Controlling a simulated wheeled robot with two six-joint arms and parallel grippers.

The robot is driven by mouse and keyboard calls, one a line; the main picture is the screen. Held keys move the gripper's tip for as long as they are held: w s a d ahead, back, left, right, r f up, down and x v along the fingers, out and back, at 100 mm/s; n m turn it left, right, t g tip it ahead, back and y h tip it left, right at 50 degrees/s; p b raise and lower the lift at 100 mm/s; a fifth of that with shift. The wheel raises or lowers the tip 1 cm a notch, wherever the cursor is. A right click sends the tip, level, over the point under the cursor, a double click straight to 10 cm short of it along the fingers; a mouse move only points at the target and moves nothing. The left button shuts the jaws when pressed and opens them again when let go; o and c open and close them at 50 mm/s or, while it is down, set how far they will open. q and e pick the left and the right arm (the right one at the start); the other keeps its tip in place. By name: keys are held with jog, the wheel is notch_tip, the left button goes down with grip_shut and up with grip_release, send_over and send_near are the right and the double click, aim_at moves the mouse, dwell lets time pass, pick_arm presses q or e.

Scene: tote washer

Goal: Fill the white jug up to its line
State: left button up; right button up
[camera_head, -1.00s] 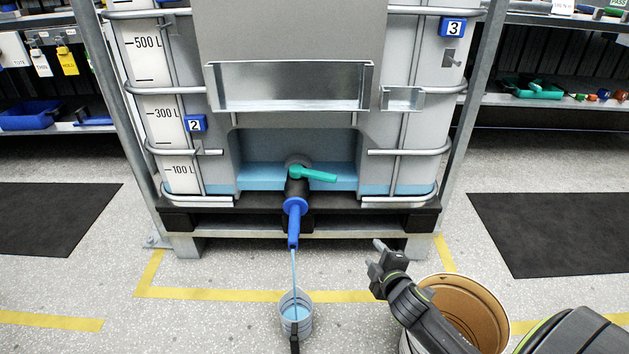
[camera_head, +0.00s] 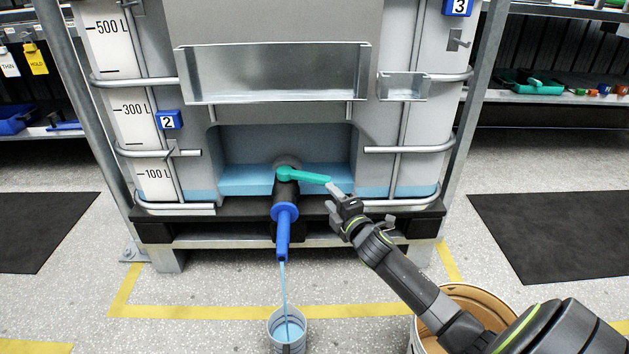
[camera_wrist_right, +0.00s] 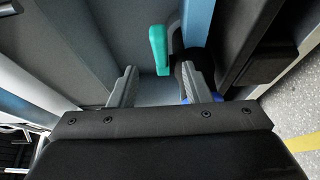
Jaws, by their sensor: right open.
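The white jug (camera_head: 273,341), greyish in this light, stands on the floor at the bottom of the head view. Blue liquid shows inside it; its fill line cannot be made out. A thin blue stream (camera_head: 284,285) falls into it from the blue spout (camera_head: 283,232) on the tank's black valve. The green valve handle (camera_head: 305,175) points right, across the outlet. My right gripper (camera_head: 334,197) is open, close to the handle's right end. In the right wrist view, the green handle (camera_wrist_right: 158,48) shows ahead, between the lines of the open fingers (camera_wrist_right: 162,88). My left gripper is out of view.
The tank (camera_head: 130,85) sits on a dark pallet (camera_head: 200,228) between metal posts. A brown-lined drum (camera_head: 480,300) stands under my right arm at lower right. Yellow tape (camera_head: 200,311) marks the floor. Dark mats (camera_head: 555,235) lie at both sides, and shelves stand behind.

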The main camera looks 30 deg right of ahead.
aim_at(318, 182)
jog(key=w, duration=0.3)
jog(key=w+b, duration=0.1)
jog(key=w, duration=0.3)
jog(key=w+d+b, duration=0.1)
jog(key=w, duration=0.2)
jog(key=shift+w+d, duration=0.1)
jog(key=shift+w, duration=0.05)
grip_shut()
